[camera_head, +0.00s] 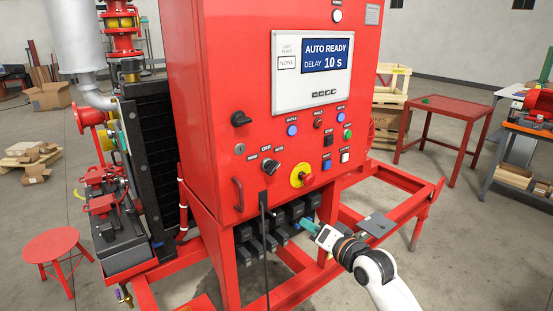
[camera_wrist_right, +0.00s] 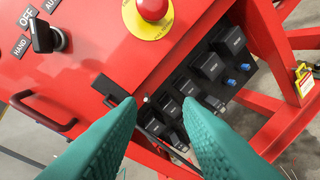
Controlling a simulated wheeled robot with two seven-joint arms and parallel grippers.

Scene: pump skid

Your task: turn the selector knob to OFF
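The selector knob (camera_head: 272,168) is black on a silver base, on the lower front of the red cabinet. It also shows at the upper left of the right wrist view (camera_wrist_right: 42,36), beside the labels HAND (camera_wrist_right: 20,46) and OFF (camera_wrist_right: 27,17) and a partly cut-off third label. I cannot tell surely which label its pointer faces. My right gripper (camera_head: 308,227) is below and right of the knob, apart from it. In the right wrist view its teal fingers (camera_wrist_right: 160,104) are spread with nothing between them. My left gripper is not in view.
A red emergency stop (camera_head: 308,179) on a yellow plate sits right of the knob. A red door handle (camera_head: 238,194) is left of and below the knob. Black switch blocks (camera_head: 271,241) and a hanging black cable (camera_head: 265,248) are below. Red frame rails (camera_head: 373,226) run near my right arm.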

